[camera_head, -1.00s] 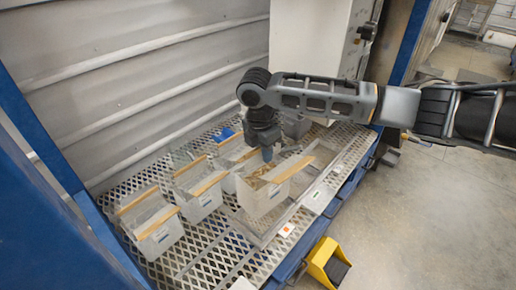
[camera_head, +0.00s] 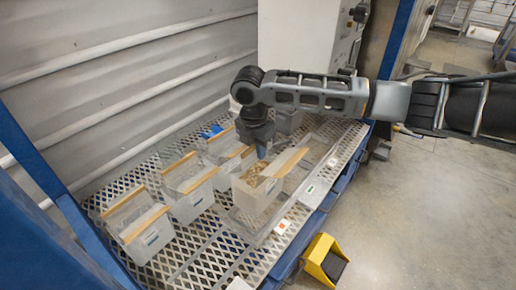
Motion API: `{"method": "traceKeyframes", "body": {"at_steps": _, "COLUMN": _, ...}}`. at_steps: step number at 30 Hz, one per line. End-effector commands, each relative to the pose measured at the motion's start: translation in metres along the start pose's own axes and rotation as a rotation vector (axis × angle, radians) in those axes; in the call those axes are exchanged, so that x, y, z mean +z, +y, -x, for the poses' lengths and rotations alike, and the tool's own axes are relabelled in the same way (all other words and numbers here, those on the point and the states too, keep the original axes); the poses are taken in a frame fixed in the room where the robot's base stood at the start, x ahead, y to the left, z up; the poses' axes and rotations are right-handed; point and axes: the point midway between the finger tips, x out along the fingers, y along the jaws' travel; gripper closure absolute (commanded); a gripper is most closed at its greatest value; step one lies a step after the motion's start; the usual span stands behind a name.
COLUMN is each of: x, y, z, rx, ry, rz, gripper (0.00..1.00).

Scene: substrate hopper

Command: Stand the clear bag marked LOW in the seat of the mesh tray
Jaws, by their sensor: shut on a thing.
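My gripper (camera_head: 262,153) points down and is shut on the rim of a clear, open-topped bag (camera_head: 254,198) with tan flaps and brown grain-like contents. The bag is upright, over or in a shallow see-through tray (camera_head: 262,236) on the mesh deck. I cannot tell whether its base touches the tray. Its marking is too small to read. Similar clear bags stand to the left: one at the front left (camera_head: 150,238), one behind it (camera_head: 192,198), and one farther back (camera_head: 222,148). My gripper's fingertips are partly hidden by the wrist and bag.
The diamond-mesh deck (camera_head: 190,262) has bare room at its front. A white card with an orange mark (camera_head: 282,227) lies on the right edge. A yellow bin (camera_head: 323,262) stands on the floor at right. A white cabinet (camera_head: 305,38) rises behind my arm.

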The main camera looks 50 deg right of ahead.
Motion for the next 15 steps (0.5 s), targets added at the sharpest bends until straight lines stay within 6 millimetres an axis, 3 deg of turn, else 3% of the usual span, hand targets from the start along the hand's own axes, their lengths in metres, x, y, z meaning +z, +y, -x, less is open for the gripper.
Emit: {"method": "traceKeyframes", "body": {"at_steps": 15, "x": -0.005, "y": 0.000, "z": -0.037, "rx": 0.001, "ry": 0.000, "rz": -0.001, "gripper": 1.00}}
